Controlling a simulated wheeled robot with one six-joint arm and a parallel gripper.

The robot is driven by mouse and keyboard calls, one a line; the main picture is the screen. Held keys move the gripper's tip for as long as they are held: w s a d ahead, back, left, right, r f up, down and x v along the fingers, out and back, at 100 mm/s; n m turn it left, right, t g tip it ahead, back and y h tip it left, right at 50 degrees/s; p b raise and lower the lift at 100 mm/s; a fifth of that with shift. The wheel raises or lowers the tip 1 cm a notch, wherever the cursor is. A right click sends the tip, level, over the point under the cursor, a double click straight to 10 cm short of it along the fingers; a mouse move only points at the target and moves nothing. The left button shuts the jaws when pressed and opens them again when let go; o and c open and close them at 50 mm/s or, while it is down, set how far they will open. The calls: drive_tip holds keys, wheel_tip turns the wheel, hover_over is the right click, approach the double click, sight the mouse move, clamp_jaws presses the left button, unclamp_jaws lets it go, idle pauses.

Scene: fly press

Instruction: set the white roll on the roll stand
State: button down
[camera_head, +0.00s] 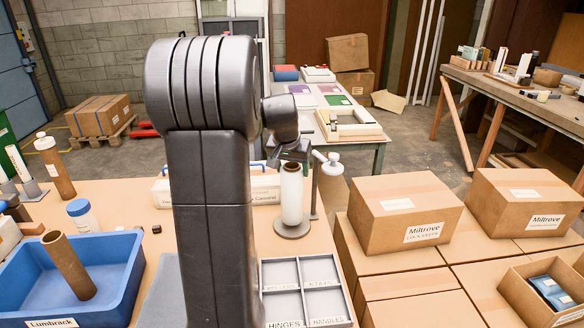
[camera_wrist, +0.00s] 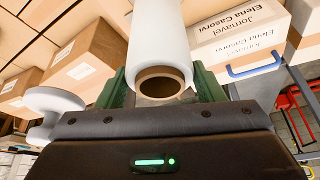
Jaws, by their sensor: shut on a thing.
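The white roll (camera_head: 291,198) is upright, with a brown cardboard core showing at its top. My gripper (camera_head: 291,157) is shut on the roll's upper end. In the wrist view, its green fingers (camera_wrist: 161,82) lie on either side of the white roll (camera_wrist: 156,35), and the core's open end faces the camera. The round grey base of the roll stand (camera_head: 292,231) shows directly below the roll. Any peg of the stand is hidden. I cannot tell whether the roll's lower end touches the base.
A thin dark post (camera_head: 315,190) with a white top stands close right of the roll. A grey divided tray (camera_head: 301,289) lies in front. White labelled boxes (camera_head: 265,188) stand behind. A blue bin (camera_head: 118,290) holds a brown tube at left. Cardboard boxes (camera_head: 405,215) fill the right.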

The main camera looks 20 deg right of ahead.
drive_tip(key=shift+f+b, duration=0.4)
drive_tip(key=shift+f, duration=0.1)
drive_tip(key=c, duration=0.6)
unclamp_jaws()
drive_tip(key=shift+f, duration=0.1)
drive_tip(key=shift+c, duration=0.2)
drive_tip(key=p+v, duration=0.6)
drive_tip(key=v, duration=0.5)
drive_tip(key=shift+s, duration=0.1)
drive_tip(key=b+x, duration=0.5)
drive_tip(key=x, duration=0.4)
